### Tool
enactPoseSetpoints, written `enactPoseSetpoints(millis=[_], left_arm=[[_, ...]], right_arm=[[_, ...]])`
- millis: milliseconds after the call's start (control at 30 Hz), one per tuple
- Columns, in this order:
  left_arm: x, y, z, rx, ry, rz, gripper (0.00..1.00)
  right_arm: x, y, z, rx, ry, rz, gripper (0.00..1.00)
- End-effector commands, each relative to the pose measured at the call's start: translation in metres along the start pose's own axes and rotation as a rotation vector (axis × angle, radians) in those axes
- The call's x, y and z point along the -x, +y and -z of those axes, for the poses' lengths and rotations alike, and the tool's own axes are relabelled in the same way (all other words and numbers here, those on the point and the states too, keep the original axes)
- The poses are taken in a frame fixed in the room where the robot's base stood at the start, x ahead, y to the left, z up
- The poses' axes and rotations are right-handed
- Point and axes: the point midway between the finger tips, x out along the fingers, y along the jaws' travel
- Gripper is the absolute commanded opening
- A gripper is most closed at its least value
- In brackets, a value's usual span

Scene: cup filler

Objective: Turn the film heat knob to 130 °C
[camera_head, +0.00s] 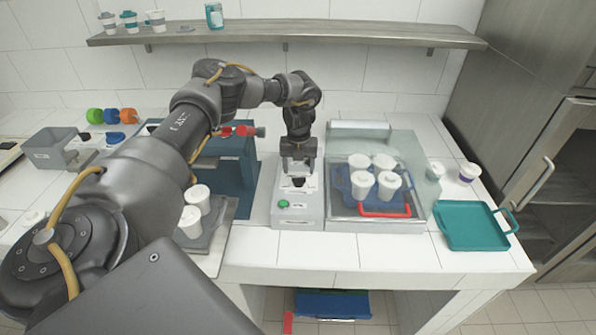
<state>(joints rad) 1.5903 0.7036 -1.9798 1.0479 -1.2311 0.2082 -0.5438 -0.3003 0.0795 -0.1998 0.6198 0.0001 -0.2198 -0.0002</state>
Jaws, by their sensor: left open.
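A small light-grey control box (297,213) with a green button (283,204) on its front stands near the counter's front edge. My left gripper (298,174) points down over the top of this box, its jaws open around or just above a dark knob (298,182). I cannot tell whether the fingers touch the knob. The knob's scale and setting are too small to read and partly hidden by the gripper. My right gripper is not in view.
Right of the box, a clear-covered station (372,140) holds several white cups on a blue tray, with a red handle (385,212) in front. A teal tray (469,228) lies farther right. White cups (190,221) stand left. A shelf (285,36) runs along the wall.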

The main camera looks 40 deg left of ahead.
Motion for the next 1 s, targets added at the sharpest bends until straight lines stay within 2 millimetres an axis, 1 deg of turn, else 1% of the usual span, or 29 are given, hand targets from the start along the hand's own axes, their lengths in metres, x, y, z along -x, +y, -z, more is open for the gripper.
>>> enactPoseSetpoints(millis=[33, 100, 200, 300, 400, 600, 633, 933, 967, 1000], left_arm=[[-0.006, 0.001, 0.001, 0.001, 0.002, -0.003, 0.65], [-0.017, 0.001, 0.001, 0.001, 0.002, -0.003, 0.65], [-0.028, 0.000, 0.001, 0.000, 0.001, -0.002, 0.65], [-0.034, 0.000, 0.000, 0.001, 0.000, 0.000, 0.65], [-0.038, 0.001, 0.000, 0.000, 0.000, 0.000, 0.65], [-0.038, 0.000, 0.000, 0.000, -0.001, 0.000, 0.65], [-0.038, 0.000, 0.000, 0.000, -0.001, 0.000, 0.64], [-0.037, 0.000, 0.000, 0.000, -0.001, 0.001, 0.25], [-0.037, 0.000, 0.000, 0.000, -0.001, 0.001, 0.21], [-0.037, 0.001, 0.000, 0.000, -0.001, 0.000, 0.21]], right_arm=[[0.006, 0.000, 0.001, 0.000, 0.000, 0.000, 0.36], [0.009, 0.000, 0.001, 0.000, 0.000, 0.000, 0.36], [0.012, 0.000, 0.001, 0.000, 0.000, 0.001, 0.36], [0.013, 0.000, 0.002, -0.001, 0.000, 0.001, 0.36], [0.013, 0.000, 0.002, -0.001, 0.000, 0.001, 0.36], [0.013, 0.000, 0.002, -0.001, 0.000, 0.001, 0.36], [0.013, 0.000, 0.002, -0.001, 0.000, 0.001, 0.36], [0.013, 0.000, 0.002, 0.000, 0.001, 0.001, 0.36], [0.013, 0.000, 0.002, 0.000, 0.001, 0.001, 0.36], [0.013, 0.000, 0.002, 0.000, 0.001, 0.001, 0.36]])
